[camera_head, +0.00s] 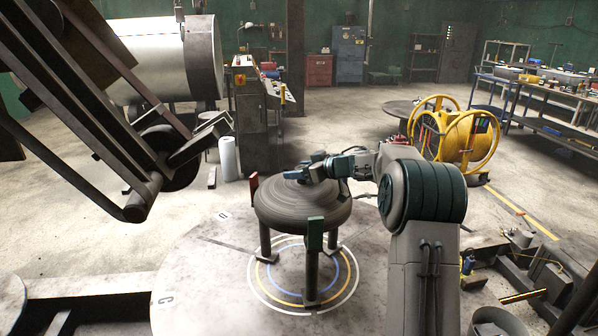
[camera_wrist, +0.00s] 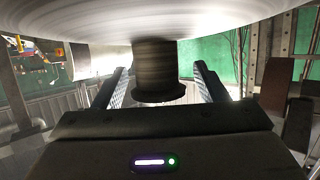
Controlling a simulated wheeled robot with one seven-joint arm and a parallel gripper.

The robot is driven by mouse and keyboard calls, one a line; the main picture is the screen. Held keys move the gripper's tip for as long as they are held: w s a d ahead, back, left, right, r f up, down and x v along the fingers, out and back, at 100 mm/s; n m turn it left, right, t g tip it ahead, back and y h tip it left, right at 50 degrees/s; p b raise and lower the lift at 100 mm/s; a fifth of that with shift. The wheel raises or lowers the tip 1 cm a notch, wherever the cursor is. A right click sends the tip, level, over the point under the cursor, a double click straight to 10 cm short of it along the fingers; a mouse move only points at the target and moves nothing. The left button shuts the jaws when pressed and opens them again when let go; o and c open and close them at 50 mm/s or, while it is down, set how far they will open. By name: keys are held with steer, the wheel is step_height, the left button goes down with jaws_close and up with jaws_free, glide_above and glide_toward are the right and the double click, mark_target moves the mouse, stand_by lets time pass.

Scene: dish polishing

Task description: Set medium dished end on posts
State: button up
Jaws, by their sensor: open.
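The medium dished end (camera_head: 300,208) is a round, brushed grey metal piece. In the head view it lies level on the posts (camera_head: 311,277), above the coloured rings. A red stop (camera_head: 253,184) and a green stop (camera_head: 315,234) stand at its edge. My gripper (camera_head: 305,170) is over the top of the dished end. In the wrist view the dished end (camera_wrist: 90,22) spans the top of the picture, and a dark flanged knob (camera_wrist: 157,70) projects from it. My gripper (camera_wrist: 160,88) is open, with one finger on each side of the knob. Finger contact cannot be told.
The posts stand on a round grey platform (camera_head: 200,290) with white, yellow and blue rings. A heavy machine arm (camera_head: 100,110) hangs at the left. A yellow reel (camera_head: 455,135) stands behind at the right. Open floor lies behind the platform.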

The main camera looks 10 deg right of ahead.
steer(key=b+v, duration=0.1)
steer(key=v, duration=1)
steer(key=shift+s+d, duration=0.2)
steer(key=shift+w+r+t, duration=0.1)
steer(key=shift+r+t, duration=0.2)
steer(key=shift+r, duration=0.05)
step_height(320, 180, up, 6)
steer(key=m+t+h, duration=0.2)
steer(key=t+h, duration=0.2)
steer(key=s+d+r+m+h, duration=0.1)
steer(key=s+m+h, duration=0.4)
steer(key=s+h, duration=0.15)
steer(key=s+a+f+g, duration=0.2)
steer(key=s+f, duration=0.3)
steer(key=s, duration=0.6)
steer(key=s+a+f+m+g, duration=0.1)
steer(key=s+a+f+g, duration=0.2)
steer(key=s, duration=0.8)
steer(key=s+a+f+m+g, duration=0.1)
steer(key=s+a+f+g, duration=0.2)
steer(key=s+f+g, duration=0.3)
steer(key=s+f, duration=0.3)
steer(key=s, duration=0.3)
steer(key=shift+y, duration=0.35)
